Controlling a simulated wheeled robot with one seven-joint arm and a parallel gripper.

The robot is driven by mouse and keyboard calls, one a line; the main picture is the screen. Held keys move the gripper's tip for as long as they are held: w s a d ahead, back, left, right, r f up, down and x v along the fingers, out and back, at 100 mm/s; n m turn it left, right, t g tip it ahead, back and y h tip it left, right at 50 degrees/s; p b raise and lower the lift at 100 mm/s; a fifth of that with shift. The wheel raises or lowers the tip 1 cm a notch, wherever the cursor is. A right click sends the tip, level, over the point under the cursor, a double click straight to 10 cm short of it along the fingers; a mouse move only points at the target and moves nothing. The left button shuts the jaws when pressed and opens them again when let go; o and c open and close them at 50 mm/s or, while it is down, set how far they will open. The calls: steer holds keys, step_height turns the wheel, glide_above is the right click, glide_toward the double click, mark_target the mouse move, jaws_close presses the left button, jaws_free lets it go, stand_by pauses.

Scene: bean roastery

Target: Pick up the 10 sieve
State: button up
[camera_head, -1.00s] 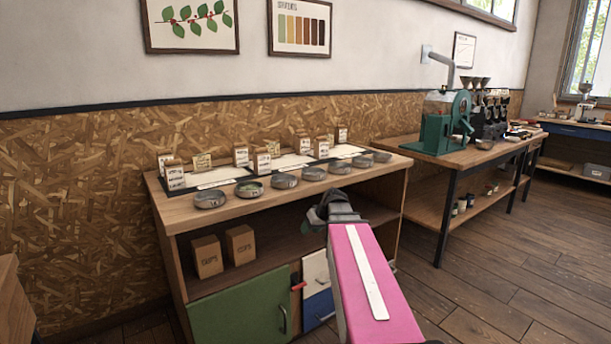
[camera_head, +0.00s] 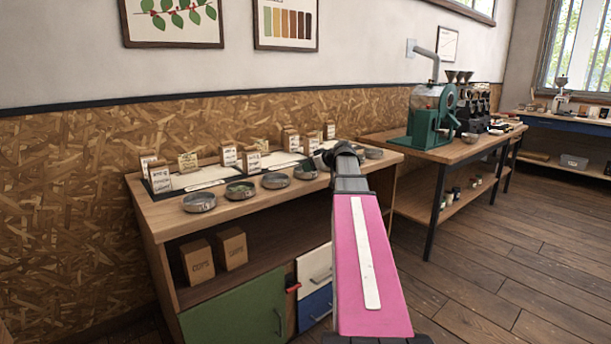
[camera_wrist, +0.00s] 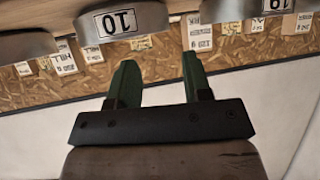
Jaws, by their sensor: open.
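The 10 sieve (camera_wrist: 122,22) is a round grey metal dish with a white label reading 10; it shows upside down at the top left of the wrist view. My gripper (camera_wrist: 160,63) has two green fingers, apart and with nothing between them. The 10 sieve lies beyond the fingertips and to their left in that view, not touching. In the head view, several sieves stand in a row along the counter's front edge, and my arm hides part of the row. I cannot tell there which one is the 10 sieve.
A neighbouring sieve labelled 19 (camera_wrist: 268,8) shows at the top right of the wrist view. A green roaster (camera_head: 428,118) stands on a table to the right. The floor (camera_head: 490,265) at right is clear.

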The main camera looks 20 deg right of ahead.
mark_target(296, 173)
steer(key=shift+s+f+x, duration=0.1)
steer(key=shift+s+x, duration=0.05)
steer(key=shift+x, duration=1.35)
steer(key=shift+s+f+x, duration=0.1)
steer(key=shift+f+x, duration=0.05)
steer(key=shift+x, duration=1.3)
steer(key=shift+a, duration=0.2)
jaws_close()
